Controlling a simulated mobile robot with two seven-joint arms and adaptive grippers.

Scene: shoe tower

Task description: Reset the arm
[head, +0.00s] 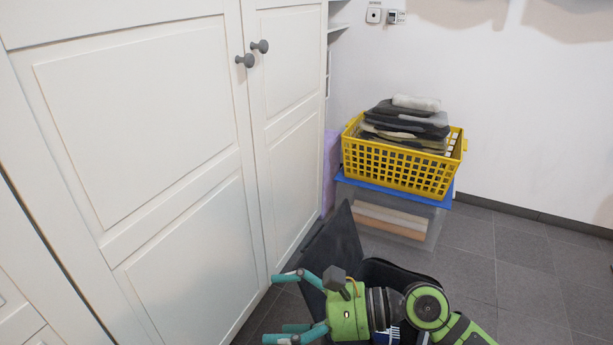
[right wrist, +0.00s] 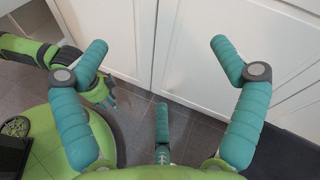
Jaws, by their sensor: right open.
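My right gripper (head: 283,309) is at the bottom centre of the head view, its teal fingers spread apart and pointing left toward the white cabinet (head: 140,150). Nothing is between the fingers. In the right wrist view the same gripper (right wrist: 160,62) is wide open and empty, with the cabinet doors and dark floor beyond it. My left gripper (right wrist: 104,94) shows small at the left of the right wrist view, past a finger of the right one. Its opening is too small and partly hidden to judge. It is outside the head view.
A black open container (head: 334,250) stands behind and beside my right gripper, partly hidden by it. A yellow basket (head: 401,167) with folded dark items (head: 405,122) sits on a clear bin (head: 388,217) with a blue lid. Grey tile floor (head: 530,285) is free at the right.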

